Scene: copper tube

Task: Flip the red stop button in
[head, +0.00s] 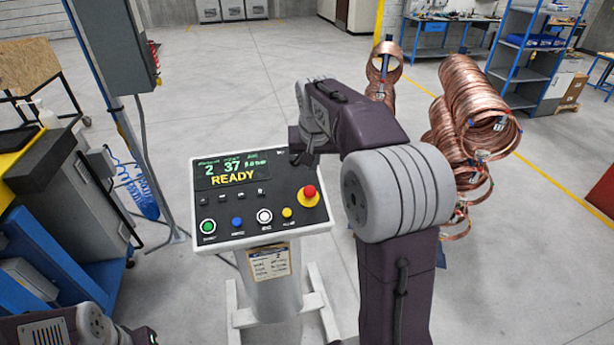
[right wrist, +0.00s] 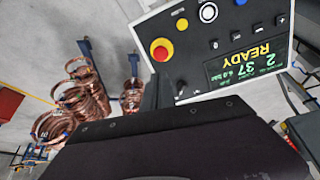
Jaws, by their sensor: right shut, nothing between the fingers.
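The red stop button (head: 309,194) is a red mushroom head on a yellow collar at the right side of a control panel (head: 245,228). It also shows in the right wrist view (right wrist: 161,50), just beyond the finger tips. My right gripper (head: 299,158) is shut and empty over the panel's upper right edge, behind the button in the head view and apart from it. In the right wrist view its dark fingers (right wrist: 158,92) point toward the button. My left arm shows at the bottom left of the head view; its finger state cannot be made out.
The panel's screen (head: 232,170) reads READY, with green, blue, white and yellow buttons along its lower edge. Copper coils (head: 475,100) hang to the right of my right arm. A grey cabinet (head: 112,45) on a blue post stands left. Open floor lies behind the panel.

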